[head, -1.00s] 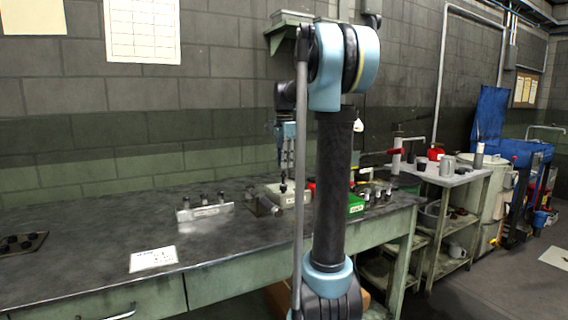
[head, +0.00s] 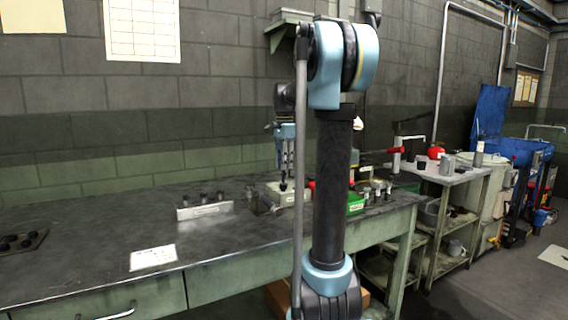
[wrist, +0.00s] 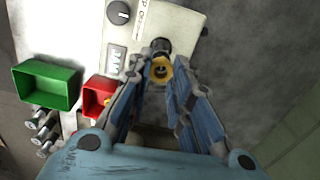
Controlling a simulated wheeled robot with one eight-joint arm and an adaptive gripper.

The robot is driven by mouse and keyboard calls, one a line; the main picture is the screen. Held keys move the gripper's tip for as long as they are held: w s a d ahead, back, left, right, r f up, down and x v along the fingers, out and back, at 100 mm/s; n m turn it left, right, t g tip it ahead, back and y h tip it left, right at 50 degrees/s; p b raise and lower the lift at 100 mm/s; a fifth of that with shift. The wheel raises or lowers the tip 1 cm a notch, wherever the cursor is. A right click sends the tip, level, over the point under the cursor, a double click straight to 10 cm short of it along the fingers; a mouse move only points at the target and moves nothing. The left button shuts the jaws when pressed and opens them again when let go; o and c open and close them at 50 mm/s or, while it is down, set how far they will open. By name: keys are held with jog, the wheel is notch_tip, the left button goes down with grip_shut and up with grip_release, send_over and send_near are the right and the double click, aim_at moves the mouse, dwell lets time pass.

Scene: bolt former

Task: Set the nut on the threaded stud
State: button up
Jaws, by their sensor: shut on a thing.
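In the wrist view, my gripper (wrist: 161,77) is shut on a yellow, brass-coloured nut (wrist: 160,67) with a dark centre, held between the fingertips. In the head view, my gripper (head: 284,185) points down over the workbench, close to the pale box (head: 274,191). The nut is too small to make out there.
A green bin (wrist: 47,84) and a red bin (wrist: 98,93) lie left of my gripper in the wrist view, with several metal cylinders (wrist: 43,127) beside them. In the head view, a rack (head: 204,210) and a white card (head: 152,258) lie on the workbench (head: 90,235). Its left-middle surface is mostly clear.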

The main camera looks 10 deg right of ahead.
jog(key=shift+f, duration=0.75)
jog(key=o, duration=1)
notch_tip(320, 180, up, 12)
jog(key=shift+f, duration=0.1)
dwell(0.5)
